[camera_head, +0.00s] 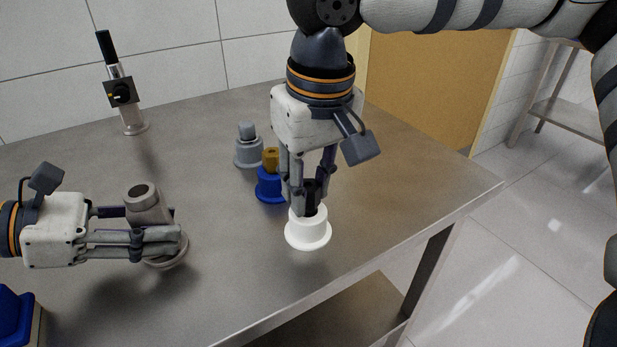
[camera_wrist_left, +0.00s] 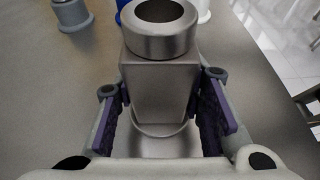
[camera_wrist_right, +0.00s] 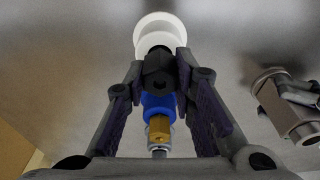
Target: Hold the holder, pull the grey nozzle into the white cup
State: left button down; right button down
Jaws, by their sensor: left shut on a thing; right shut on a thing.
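The metal holder (camera_head: 145,205) stands on the table at the left, with a round open top. My left gripper (camera_head: 168,228) is shut on its body; in the left wrist view the holder (camera_wrist_left: 160,92) is between the two finger pads. My right gripper (camera_head: 308,203) points down and is shut on a dark grey, nearly black nozzle (camera_wrist_right: 158,75). The nozzle is at the mouth of the white cup (camera_head: 308,233), which stands on the table. The fingertips cover part of the cup's mouth, so how deep the nozzle sits is hidden.
Behind the white cup stand a blue cup (camera_head: 268,188) with a brass nozzle (camera_head: 271,160) and a grey cup (camera_head: 247,155) with a lighter grey piece. A stand with a black handle (camera_head: 121,92) is at the back left. A blue object (camera_head: 14,315) is at the lower left.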

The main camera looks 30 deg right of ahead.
pick_arm(q)
jog(key=shift+a+f, duration=0.1)
jog(key=shift+f, duration=0.3)
pick_arm(e)
jog(key=shift+f, duration=0.3)
jog(key=shift+f, duration=0.25)
jog(key=c, duration=1.3)
grip_release()
pick_arm(q)
jog(key=c, duration=0.6)
grip_release()
jog(key=shift+r, duration=0.1)
jog(key=o, duration=0.4)
jog(key=shift+o, duration=0.2)
jog(key=shift+r, duration=0.15)
pick_arm(e)
jog(key=r, duration=0.5)
jog(key=s+r, duration=0.1)
jog(key=r, duration=0.4)
jog(key=s+r, duration=0.1)
jog(key=r, duration=0.5)
